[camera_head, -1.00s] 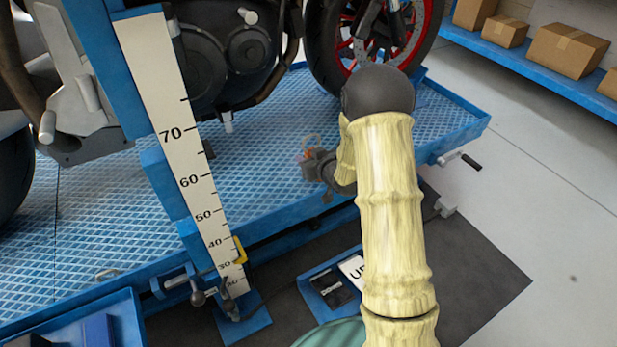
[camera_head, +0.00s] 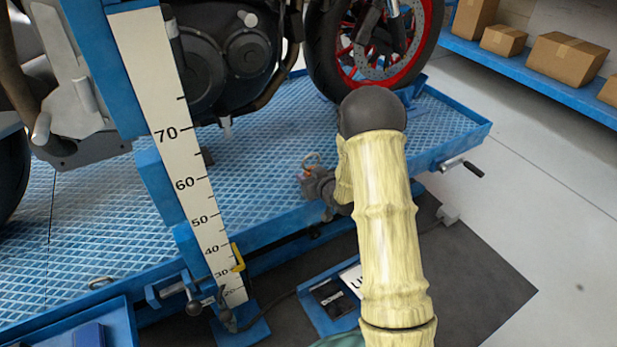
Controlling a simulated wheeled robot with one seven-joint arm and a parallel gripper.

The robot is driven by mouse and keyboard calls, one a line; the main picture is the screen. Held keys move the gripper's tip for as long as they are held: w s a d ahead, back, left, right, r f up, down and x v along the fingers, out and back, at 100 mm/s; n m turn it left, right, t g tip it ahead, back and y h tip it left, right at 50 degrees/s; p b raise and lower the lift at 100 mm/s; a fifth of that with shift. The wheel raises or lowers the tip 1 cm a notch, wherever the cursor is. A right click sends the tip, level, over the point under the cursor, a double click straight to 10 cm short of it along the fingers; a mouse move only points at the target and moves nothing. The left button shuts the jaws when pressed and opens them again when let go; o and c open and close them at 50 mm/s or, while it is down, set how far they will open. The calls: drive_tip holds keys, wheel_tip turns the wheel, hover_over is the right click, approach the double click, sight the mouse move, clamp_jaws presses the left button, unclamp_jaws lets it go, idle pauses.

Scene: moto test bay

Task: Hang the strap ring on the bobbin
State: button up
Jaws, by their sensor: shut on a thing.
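My gripper (camera_head: 308,183) is near the middle of the head view, over the front part of the blue lift platform, partly hidden by my arm. It is shut on a small item with an orange-red part. A thin pale loop, which looks like the strap ring (camera_head: 312,159), stands up just above the jaws. The motorcycle (camera_head: 235,55) stands on the platform behind. Short pale pegs show on it: one under the engine (camera_head: 226,127) and one at the lower left (camera_head: 40,128). I cannot tell which, if any, is the bobbin. Both are well to the left of my gripper.
A white height scale (camera_head: 185,165) on a blue post rises left of my gripper. Boxes (camera_head: 567,58) line a shelf at upper right.

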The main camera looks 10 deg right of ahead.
drive_tip(key=shift+f, duration=0.15)
drive_tip(key=o, duration=1.1)
drive_tip(key=shift+o, duration=0.2)
drive_tip(key=shift+f+b, duration=0.1)
drive_tip(key=shift+b, duration=0.2)
drive_tip(key=shift+s+d+r+p, duration=0.1)
drive_tip(key=shift+s+r+p, duration=0.1)
drive_tip(key=shift+r+p, duration=0.15)
drive_tip(key=p+v, duration=0.9)
drive_tip(key=v, duration=0.7)
drive_tip(key=shift+s+d+f, duration=0.2)
drive_tip(key=shift+s, duration=0.3)
drive_tip(key=shift+r, duration=0.1)
